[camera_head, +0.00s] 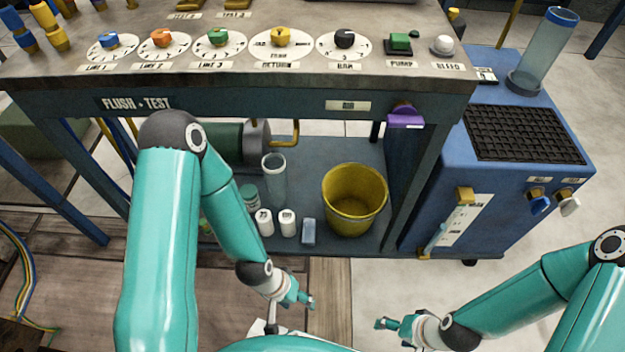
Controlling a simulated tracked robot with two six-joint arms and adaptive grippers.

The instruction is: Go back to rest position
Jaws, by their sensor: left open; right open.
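My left gripper (309,303) is at the bottom middle of the head view, in front of the bench's lower shelf. It is small in the picture, open, and nothing shows in it. My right gripper (380,323) is to its right, near the bottom edge, over the pale floor. It is also open and empty. Both grippers are low, apart from each other and clear of the bench. Both teal arms bend inward toward the middle.
A flush test bench (221,86) with dials and buttons stands ahead. Its lower shelf (313,170) holds a yellow bucket (353,199), a clear cylinder (274,178) and small bottles (265,222). A blue cabinet (440,190) stands right. Pale floor (570,215) is free at right.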

